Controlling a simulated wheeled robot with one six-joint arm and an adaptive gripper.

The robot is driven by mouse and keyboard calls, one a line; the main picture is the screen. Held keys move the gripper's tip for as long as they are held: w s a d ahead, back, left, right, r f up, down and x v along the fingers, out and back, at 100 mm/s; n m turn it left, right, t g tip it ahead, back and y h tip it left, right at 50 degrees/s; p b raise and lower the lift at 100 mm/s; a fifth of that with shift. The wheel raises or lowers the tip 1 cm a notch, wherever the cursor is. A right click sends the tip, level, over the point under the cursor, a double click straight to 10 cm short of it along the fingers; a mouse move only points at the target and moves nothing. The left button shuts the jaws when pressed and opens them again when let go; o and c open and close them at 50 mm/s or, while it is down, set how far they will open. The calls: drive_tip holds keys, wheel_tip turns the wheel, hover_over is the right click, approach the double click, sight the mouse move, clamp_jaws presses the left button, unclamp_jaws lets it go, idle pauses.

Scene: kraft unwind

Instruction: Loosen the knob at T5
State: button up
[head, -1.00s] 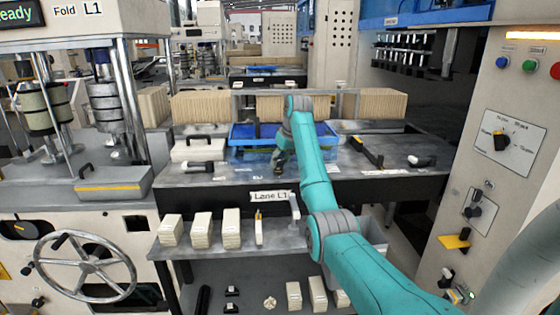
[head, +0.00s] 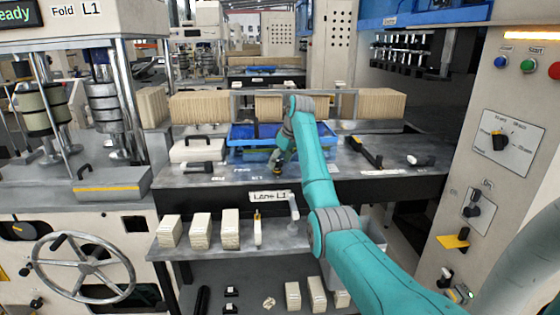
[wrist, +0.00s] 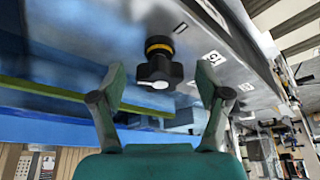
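A black lobed knob (wrist: 158,72) with a yellow ring sits on the grey metal table top, in the upper middle of the wrist view. My gripper (wrist: 160,80) is open, with one teal finger on each side of the knob and visible space between. I cannot tell how deep the fingertips reach along it. Labels lie beside the knob, but they are too blurred to read surely as T5. In the head view my gripper (head: 279,153) is low over the table, in front of the blue tray, and largely hides the knob.
The blue tray (head: 240,134) lies behind my gripper. A black-handled bar (head: 366,150) and a small clamp (head: 420,161) stand to the right, another clamp (head: 196,167) to the left. The Lane L1 sign (head: 270,197) hangs on the table front, above a shelf (head: 190,247) with card stacks.

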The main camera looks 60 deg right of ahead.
drive_tip(key=shift+r, duration=0.15)
drive_tip(key=v, duration=0.7)
drive_tip(key=shift+s+r, duration=0.1)
drive_tip(key=shift+s, duration=0.05)
idle(0.6)
